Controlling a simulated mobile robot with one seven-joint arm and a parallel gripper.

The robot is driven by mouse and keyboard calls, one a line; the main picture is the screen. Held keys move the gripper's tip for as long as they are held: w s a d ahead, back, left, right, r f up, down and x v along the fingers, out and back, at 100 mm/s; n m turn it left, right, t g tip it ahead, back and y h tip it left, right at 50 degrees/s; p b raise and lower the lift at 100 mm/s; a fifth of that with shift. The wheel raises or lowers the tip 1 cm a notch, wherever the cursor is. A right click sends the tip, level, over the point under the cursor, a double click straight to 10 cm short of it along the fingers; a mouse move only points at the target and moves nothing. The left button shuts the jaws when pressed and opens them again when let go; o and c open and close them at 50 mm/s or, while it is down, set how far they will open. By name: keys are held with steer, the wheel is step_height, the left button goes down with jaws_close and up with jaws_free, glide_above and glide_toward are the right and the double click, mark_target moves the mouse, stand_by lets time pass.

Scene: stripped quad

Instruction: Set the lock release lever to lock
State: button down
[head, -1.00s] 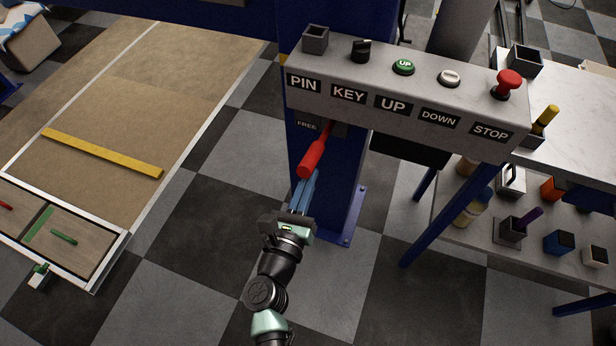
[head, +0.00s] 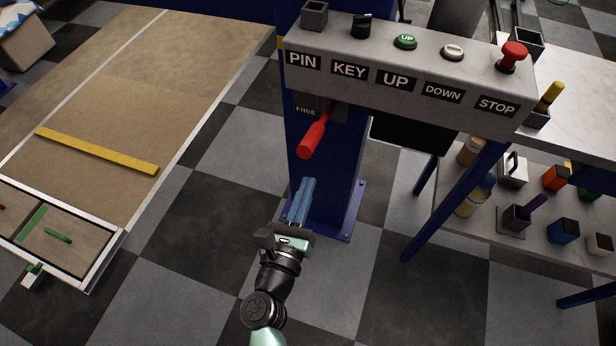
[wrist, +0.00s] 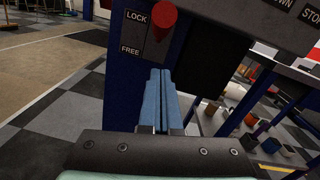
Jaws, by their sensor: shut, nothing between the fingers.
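The lock release lever has a red handle (head: 313,137) below the control box on the blue column, slanting down and toward me in the head view. In the wrist view its red round end (wrist: 164,15) shows at the top, right of a plate marked LOCK above and FREE below (wrist: 134,32). In the head view only the FREE label (head: 306,111) is readable. My gripper (head: 307,182), with blue fingers, is shut and empty. It sits below the handle, apart from it; the fingers also show in the wrist view (wrist: 157,75).
The grey control box (head: 410,85) overhangs the lever, with PIN, KEY, UP, DOWN and a red STOP button (head: 513,56). A shelf unit (head: 578,130) with several small items stands to the right.

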steer(key=v, duration=0.7)
steer(key=shift+r, duration=0.25)
steer(key=w+a+r+n+t+y, duration=0.1)
steer(key=w+r+n+t+y, duration=0.15)
steer(key=r+n, duration=0.75)
steer(key=w+a+r+n+t+y, duration=0.2)
steer(key=r+n+y, duration=0.3)
steer(key=r, duration=1)
steer(key=w+a+r+n+t+y, duration=0.1)
steer(key=w+r+n+t+y, duration=0.15)
steer(key=r+n, duration=0.8)
steer(key=s+d+r+n+t+h, duration=0.1)
steer(key=s+d+r+n, duration=0.2)
steer(key=r, duration=0.4)
steer(key=s+d+r+n+t+h, duration=0.1)
steer(key=s+r+n+h, duration=0.2)
steer(key=r, duration=0.4)
steer(key=s+d+r+n+t, duration=0.1)
steer(key=s+d+r+n, duration=0.15)
steer(key=r+n, duration=0.35)
step_height(320, 180, up, 17)
steer(key=h+p, duration=0.1)
steer(key=p, duration=1.4)
steer(key=shift+d+m, duration=0.3)
steer(key=shift+m, duration=0.05)
steer(key=shift+f, duration=0.1)
